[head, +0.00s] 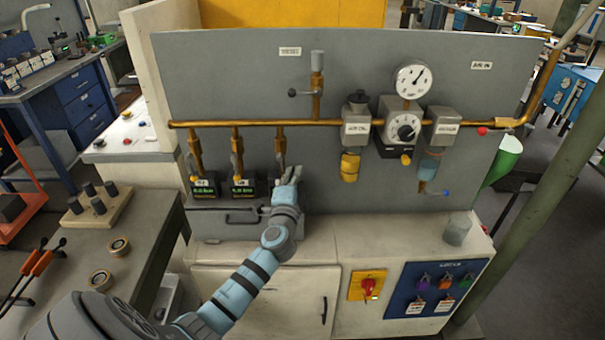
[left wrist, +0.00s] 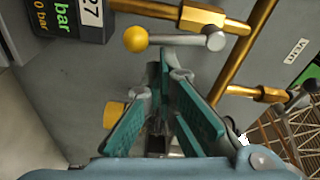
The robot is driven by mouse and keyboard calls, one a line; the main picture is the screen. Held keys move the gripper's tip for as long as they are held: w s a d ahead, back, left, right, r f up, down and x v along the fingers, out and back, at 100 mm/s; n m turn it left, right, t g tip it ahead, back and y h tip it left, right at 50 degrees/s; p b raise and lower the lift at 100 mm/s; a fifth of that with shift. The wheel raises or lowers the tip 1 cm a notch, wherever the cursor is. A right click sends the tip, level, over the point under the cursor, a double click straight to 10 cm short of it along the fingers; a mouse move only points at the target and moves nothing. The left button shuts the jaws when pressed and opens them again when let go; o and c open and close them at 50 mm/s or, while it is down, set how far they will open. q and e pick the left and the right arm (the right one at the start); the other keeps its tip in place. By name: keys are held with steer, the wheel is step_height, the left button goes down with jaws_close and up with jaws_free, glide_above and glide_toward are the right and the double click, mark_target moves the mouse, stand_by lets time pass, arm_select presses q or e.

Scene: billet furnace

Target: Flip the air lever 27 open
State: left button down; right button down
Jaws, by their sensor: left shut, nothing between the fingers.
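Air lever 27 (left wrist: 175,40) has a yellow ball knob (left wrist: 136,38) and a grey hub, and lies roughly along its brass drop pipe (left wrist: 190,14) in the left wrist view. A dark gauge box (left wrist: 70,22) labelled 27 sits near the knob end. My left gripper (left wrist: 164,80) is shut and empty, with its teal fingers just beside the lever, apparently not around it. In the head view my left gripper (head: 287,175) is in front of the third drop pipe (head: 281,142) and covers much of that lever. My right gripper is in neither view.
Two similar valves (head: 195,150) with displays stand to the left. A brass header pipe (head: 335,123) crosses the grey panel above, with a regulator (head: 402,128) and round gauge to the right. A cabinet (head: 265,300) lies below. A workbench (head: 130,235) is at the left.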

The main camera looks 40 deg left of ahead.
arm_select(q)
steer(key=shift+f, duration=0.1)
steer(key=shift+s+a+f+m, duration=0.3)
steer(key=shift+s+a+m, duration=0.2)
steer(key=shift+m, duration=0.2)
steer(key=shift+w+d, duration=0.1)
